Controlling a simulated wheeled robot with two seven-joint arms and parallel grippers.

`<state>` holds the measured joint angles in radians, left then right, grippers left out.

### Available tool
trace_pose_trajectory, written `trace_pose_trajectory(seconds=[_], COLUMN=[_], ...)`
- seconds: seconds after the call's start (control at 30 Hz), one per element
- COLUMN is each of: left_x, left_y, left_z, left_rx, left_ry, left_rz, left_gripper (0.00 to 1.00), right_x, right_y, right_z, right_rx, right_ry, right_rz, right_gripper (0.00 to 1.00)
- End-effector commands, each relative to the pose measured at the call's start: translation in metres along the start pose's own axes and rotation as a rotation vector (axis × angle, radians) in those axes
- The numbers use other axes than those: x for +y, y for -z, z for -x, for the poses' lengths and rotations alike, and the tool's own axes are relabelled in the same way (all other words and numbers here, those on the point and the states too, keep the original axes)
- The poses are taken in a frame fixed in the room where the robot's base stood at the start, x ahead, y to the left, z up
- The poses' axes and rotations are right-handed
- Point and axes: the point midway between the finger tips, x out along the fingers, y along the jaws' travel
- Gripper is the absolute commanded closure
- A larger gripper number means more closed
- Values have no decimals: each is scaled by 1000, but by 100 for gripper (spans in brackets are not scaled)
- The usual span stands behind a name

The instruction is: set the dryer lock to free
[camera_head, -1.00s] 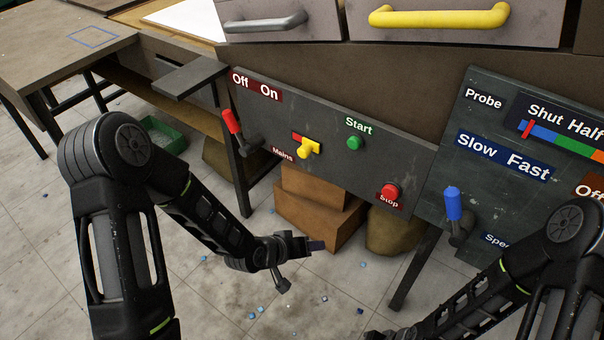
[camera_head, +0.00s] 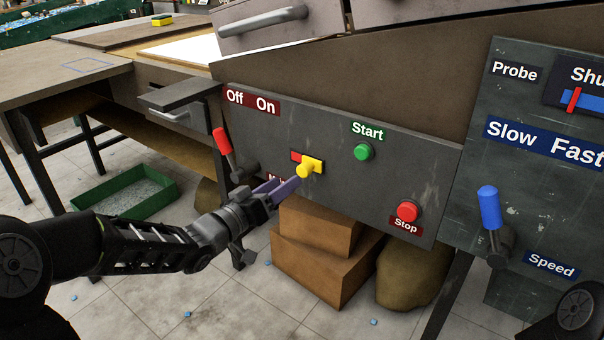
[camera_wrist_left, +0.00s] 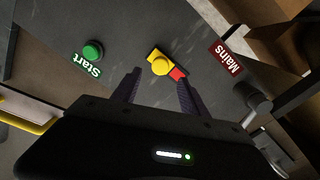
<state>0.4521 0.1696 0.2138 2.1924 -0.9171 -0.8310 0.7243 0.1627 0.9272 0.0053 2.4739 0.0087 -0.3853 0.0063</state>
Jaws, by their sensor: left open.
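A yellow knob (camera_head: 306,168) stands out from a small red-and-yellow plate (camera_head: 297,156) on the dark control panel. Red shows at the plate's left, yellow at its right. No label on it can be read as a lock. My left gripper (camera_head: 288,187) is open just below and left of the knob. In the left wrist view its fingers (camera_wrist_left: 159,82) point at the yellow knob (camera_wrist_left: 160,66), one on each side of its line; whether they touch it cannot be told. My right gripper is not in view.
A red-handled Off/On lever (camera_head: 222,141) stands left of the plate, its Mains label partly hidden by my gripper. The green Start button (camera_head: 363,152) and red Stop button (camera_head: 407,211) lie to the right. A blue-handled lever (camera_head: 489,207) is further right. Boxes (camera_head: 318,262) stand below.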

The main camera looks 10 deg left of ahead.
Motion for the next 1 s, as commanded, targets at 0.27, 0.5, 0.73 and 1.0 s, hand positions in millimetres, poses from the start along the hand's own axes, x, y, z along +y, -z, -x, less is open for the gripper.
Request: trace_pose_trajectory(seconds=[0.27,0.5,0.73,1.0], left_x=[0,-1,0,0], left_y=[-3,-3,-1,-1], left_z=[-26,-63,-78,-78], left_rx=[0,-1,0,0], left_ry=[-2,-1,0,0], left_rz=[0,1,1,1], left_gripper=[49,49,49,53], right_x=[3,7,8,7], right_y=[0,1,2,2], right_z=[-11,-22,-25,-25], right_rx=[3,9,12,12], right_ry=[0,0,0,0], right_rz=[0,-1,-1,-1], right_gripper=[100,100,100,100])
